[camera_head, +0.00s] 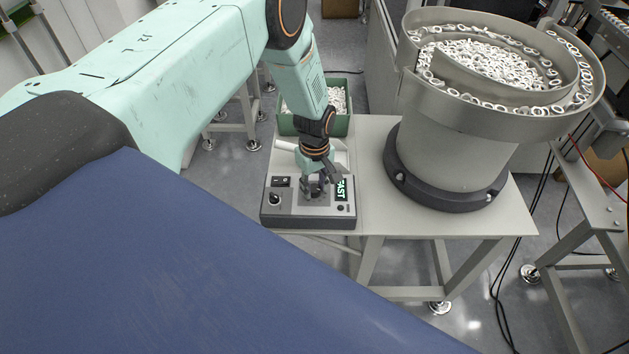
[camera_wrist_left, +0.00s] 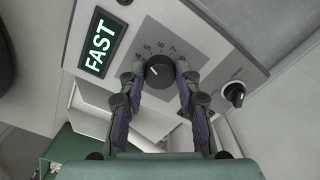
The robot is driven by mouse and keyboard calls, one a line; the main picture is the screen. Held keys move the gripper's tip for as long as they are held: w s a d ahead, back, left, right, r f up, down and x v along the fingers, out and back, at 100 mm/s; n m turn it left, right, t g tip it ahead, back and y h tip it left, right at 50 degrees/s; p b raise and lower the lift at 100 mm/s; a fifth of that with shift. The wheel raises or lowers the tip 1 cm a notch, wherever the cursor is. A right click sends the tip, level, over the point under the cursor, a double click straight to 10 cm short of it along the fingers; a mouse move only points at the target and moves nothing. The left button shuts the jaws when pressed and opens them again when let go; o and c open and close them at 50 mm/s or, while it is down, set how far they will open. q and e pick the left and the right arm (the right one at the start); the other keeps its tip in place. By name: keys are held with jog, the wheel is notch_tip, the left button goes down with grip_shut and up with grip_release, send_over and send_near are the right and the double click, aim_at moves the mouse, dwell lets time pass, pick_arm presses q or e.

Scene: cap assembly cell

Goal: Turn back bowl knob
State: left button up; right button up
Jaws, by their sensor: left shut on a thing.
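My left gripper (camera_head: 318,192) reaches down onto the panel. In the left wrist view the gripper (camera_wrist_left: 160,80) has its two fingers on either side of the knob, shut on it. My right gripper is in neither view.
A smaller knob (camera_head: 274,200) and a black switch (camera_head: 280,182) sit on the panel's left side. A green bin (camera_head: 287,124) with white parts stands behind the box. The bowl holds many white rings. The table's front edge is close to the box.

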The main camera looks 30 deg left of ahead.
aim_at(315, 188)
pick_arm(q)
jog(key=n+p, duration=0.1)
jog(key=n, duration=0.4)
jog(key=shift+n+p, duration=0.3)
jog(key=shift+p, duration=0.1)
jog(key=shift+n+p, duration=0.55)
jog(key=shift+n, duration=1.65)
jog(key=shift+w, duration=0.1)
jog(key=o, duration=1.2)
jog(key=shift+c, duration=0.2)
notch_tip(315, 188, up, 12)
